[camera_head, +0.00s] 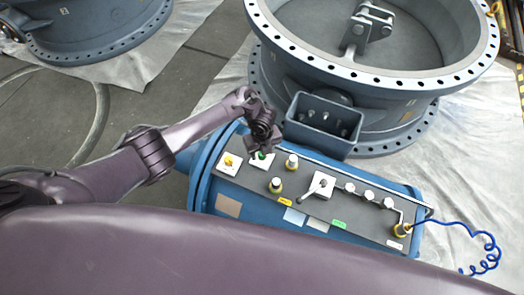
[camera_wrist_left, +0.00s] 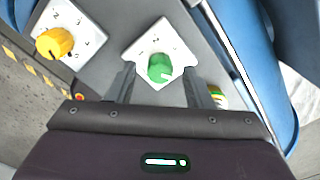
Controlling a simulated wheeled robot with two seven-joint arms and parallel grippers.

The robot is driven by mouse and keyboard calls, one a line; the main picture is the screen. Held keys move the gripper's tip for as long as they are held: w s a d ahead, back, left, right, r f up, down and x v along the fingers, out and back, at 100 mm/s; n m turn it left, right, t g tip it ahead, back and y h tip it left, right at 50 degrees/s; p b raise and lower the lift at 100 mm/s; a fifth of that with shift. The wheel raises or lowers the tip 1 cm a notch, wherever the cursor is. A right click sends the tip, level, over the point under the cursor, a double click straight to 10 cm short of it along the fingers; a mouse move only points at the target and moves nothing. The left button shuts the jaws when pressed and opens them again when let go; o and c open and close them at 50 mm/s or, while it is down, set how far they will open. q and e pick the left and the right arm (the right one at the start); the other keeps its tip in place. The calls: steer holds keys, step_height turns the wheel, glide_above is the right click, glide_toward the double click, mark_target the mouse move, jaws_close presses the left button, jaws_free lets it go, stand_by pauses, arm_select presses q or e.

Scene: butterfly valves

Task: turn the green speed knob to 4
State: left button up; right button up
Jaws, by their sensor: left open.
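The green speed knob (camera_wrist_left: 161,68) sits on a white square dial plate (camera_wrist_left: 178,45) in the left wrist view. A digit 2 shows at the plate's top; other marks are too small or hidden. A white mark is on the knob's lower right side. My left gripper (camera_wrist_left: 158,88) is open, with one finger on each side of the knob and no clear contact. In the head view, the green knob (camera_head: 261,155) shows just under my left gripper (camera_head: 256,154) at the panel's upper left. My right gripper is not in view.
A yellow knob (camera_wrist_left: 54,43) on its own white plate is close by on the left. The blue control box (camera_head: 205,165) also carries a lever switch (camera_head: 320,186), several buttons and a coiled blue cable (camera_head: 485,245). A large valve (camera_head: 370,75) stands behind.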

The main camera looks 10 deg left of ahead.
arm_select(q)
step_height(320, 180, up, 7)
steer(key=shift+p, duration=0.4)
